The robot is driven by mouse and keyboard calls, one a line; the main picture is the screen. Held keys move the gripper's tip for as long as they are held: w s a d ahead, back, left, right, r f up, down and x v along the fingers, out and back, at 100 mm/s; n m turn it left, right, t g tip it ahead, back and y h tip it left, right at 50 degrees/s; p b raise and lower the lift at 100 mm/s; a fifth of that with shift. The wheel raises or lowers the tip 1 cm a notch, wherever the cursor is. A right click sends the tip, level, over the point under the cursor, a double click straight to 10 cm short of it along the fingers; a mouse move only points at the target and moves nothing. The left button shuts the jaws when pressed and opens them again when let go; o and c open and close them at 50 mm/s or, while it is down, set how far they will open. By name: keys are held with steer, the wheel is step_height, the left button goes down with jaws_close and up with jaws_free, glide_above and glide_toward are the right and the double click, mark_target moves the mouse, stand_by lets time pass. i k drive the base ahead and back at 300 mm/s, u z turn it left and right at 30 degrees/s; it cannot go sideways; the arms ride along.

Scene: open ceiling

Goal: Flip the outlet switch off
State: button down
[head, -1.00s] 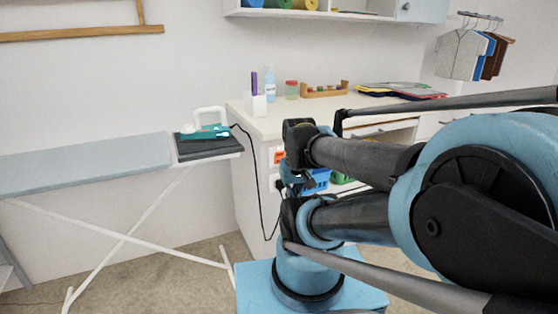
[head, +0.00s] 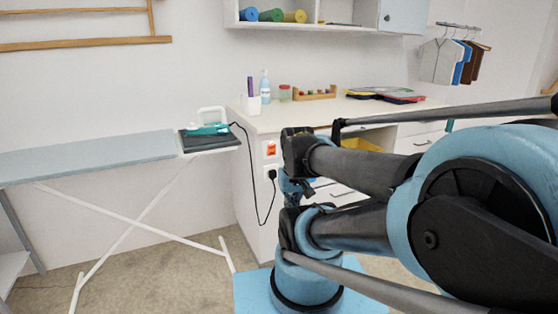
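The outlet switch (head: 271,148) is a small orange-red rocker on a white plate on the side of the white cabinet. Its tilt is too small to read. Below it, a black plug (head: 271,173) sits in the outlet, with a black cord leading from it up to the iron (head: 209,128). My gripper (head: 305,187) is small and dark, just right of the plug in the picture and apart from the switch. My arm links partly hide it, so its fingers cannot be made out.
The iron rests on the end of the ironing board (head: 90,158), left of the cabinet. The cabinet top (head: 330,108) holds bottles, a pen cup, a wooden rack and folded cloths. The cord hangs in a loop by the cabinet side. Floor shows below the board.

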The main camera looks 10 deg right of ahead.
mark_target(271, 149)
steer(key=k, duration=1.1)
steer(key=u, duration=1.45)
steer(key=i, duration=1.55)
steer(key=z, duration=1.15)
